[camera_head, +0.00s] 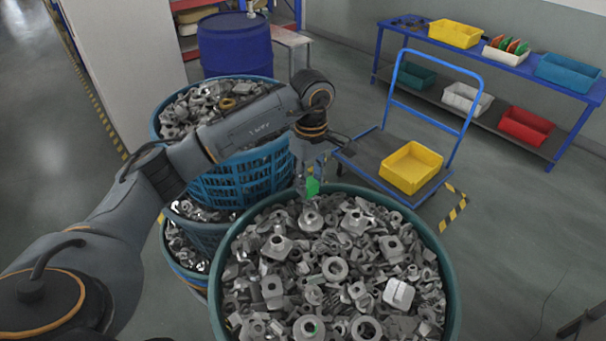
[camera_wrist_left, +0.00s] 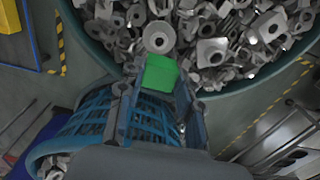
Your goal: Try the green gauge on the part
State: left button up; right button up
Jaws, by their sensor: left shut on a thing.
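The green gauge (camera_head: 313,187) is a small bright green block. My left gripper (camera_head: 306,178) is shut on it, pointing down over the far rim of the large front bin (camera_head: 449,262). In the left wrist view the gauge (camera_wrist_left: 160,73) sits between the two fingers (camera_wrist_left: 158,88), with grey metal parts beyond it. Many grey parts with holes fill the bin, and I cannot tell which one is the part to be gauged. My right gripper is not in view.
A blue basket (camera_head: 240,182) and another full bin (camera_head: 160,122) stand behind at left. A trolley (camera_head: 372,160) with a yellow crate (camera_head: 411,168) stands behind at right. A blue bench (camera_head: 560,88) holds trays, some with coloured pieces.

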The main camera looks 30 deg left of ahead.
aim_at(313, 194)
pick_arm(q)
jog(key=shift+w, duration=0.15)
jog(key=shift+d, duration=0.15)
jog(key=shift+d+f+b, duration=0.3)
jog(key=shift+d+f, duration=0.1)
jog(key=shift+f, duration=0.35)
jog(key=f, duration=0.1)
jog(key=f+b, duration=0.2)
jog(key=shift+a+f, duration=0.25)
jog(key=shift+f, duration=0.15)
jog(key=shift+d+f, duration=0.1)
jog(key=shift+f, duration=0.25)
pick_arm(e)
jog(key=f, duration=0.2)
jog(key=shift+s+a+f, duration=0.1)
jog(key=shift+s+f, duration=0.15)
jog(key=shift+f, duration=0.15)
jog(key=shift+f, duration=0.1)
pick_arm(q)
jog(key=shift+b, duration=0.35)
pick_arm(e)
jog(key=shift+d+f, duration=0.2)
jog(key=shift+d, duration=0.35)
